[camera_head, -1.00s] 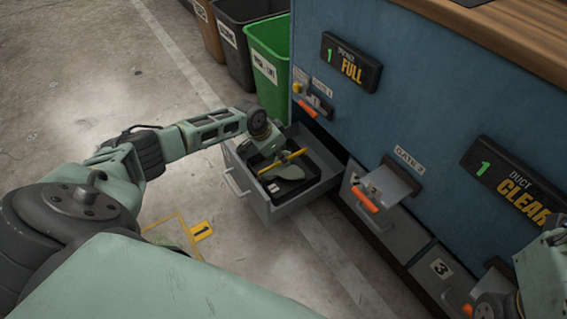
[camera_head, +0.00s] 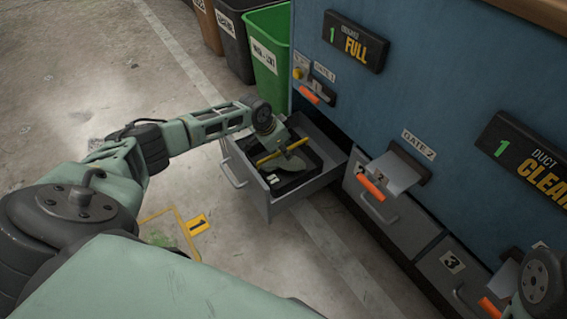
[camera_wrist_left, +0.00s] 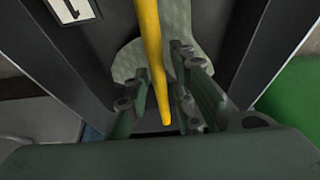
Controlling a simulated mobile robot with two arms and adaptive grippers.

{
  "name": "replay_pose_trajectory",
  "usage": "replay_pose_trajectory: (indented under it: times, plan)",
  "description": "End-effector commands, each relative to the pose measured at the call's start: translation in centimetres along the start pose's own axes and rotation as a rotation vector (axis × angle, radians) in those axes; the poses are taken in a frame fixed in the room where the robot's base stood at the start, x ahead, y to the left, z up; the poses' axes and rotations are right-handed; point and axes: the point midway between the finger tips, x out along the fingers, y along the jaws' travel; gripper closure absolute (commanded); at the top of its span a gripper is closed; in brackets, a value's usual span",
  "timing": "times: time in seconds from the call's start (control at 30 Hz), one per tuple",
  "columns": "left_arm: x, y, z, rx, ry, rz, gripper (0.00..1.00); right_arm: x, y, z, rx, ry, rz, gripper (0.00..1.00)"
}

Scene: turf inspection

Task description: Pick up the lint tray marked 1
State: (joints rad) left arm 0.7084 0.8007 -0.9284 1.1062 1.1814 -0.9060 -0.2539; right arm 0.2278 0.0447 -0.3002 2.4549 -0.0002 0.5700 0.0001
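The lint tray marked 1 is a dark tray (camera_head: 291,181) lying in the pulled-out grey drawer (camera_head: 314,188). It has a yellow bar handle (camera_head: 283,152) and holds a grey-green pad of lint. Its white label (camera_wrist_left: 72,9) shows at the top left of the left wrist view. My left gripper (camera_head: 277,141) is above the tray. In the left wrist view its fingers (camera_wrist_left: 163,92) are apart, one on each side of the yellow bar (camera_wrist_left: 151,45), with gaps visible. Part of my right arm shows at the right edge of the head view; its fingers are not visible.
A blue cabinet (camera_head: 430,95) stands behind the drawer, with gate levers and signs reading FULL (camera_head: 355,42) and CLEAR (camera_head: 530,160). Green (camera_head: 268,50), dark and brown bins stand at the back. A yellow floor marking 1 (camera_head: 198,225) lies on open floor left of the drawer.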

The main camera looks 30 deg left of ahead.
Motion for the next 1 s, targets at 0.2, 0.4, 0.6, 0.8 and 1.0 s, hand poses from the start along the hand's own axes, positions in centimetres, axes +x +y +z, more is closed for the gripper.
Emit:
replay_pose_trajectory:
  times: [0.2, 0.4, 0.6, 0.8, 1.0]
  plan:
    - [0.0, 0.0, 0.0, 0.000, 0.000, 0.000, 1.00, 0.0, 0.0, 0.0, 0.000, 0.000, 0.000, 0.60]
    - [0.0, 0.0, 0.0, 0.000, 0.000, 0.000, 1.00, 0.0, 0.0, 0.0, 0.000, 0.000, 0.000, 0.60]
    - [0.0, 0.0, -0.1, 0.000, 0.002, 0.000, 1.00, 0.0, 0.0, 0.0, 0.001, 0.000, 0.000, 0.60]
    - [-0.1, 0.0, -0.1, 0.000, 0.002, 0.000, 1.00, 0.1, 0.0, 0.0, 0.001, 0.001, 0.000, 0.60]
    - [-1.5, 0.0, -0.7, 0.000, 0.003, 0.000, 1.00, 0.3, 0.2, 0.2, 0.002, -0.011, 0.007, 0.60]
